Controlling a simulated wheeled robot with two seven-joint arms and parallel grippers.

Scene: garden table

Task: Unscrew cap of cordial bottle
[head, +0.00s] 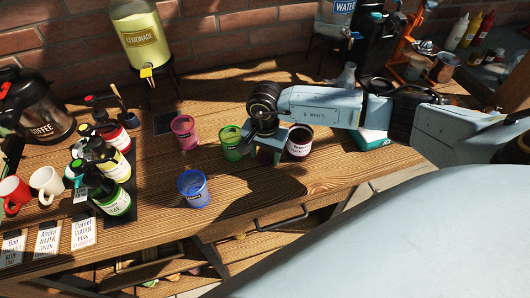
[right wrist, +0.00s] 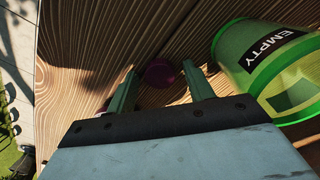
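A dark, wide container with a white label (head: 299,141) stands on the wooden table just right of my right gripper in the head view. Its label is too small to read, so I cannot tell whether it is the cordial bottle. My right gripper (head: 267,146) points down close to the table, between this container and a green cup. In the right wrist view its two fingers (right wrist: 160,90) are apart. A small round purple thing (right wrist: 160,72) shows between and beyond the fingertips, apparently not gripped. It is mostly hidden in the head view. My left gripper is out of view.
The translucent green cup (head: 231,143) marked EMPTY is close beside my right gripper. A pink cup (head: 184,132) and a blue cup (head: 193,189) stand further left. Several dark-topped bottles (head: 110,160) stand on a black mat at left. The table's front middle is clear.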

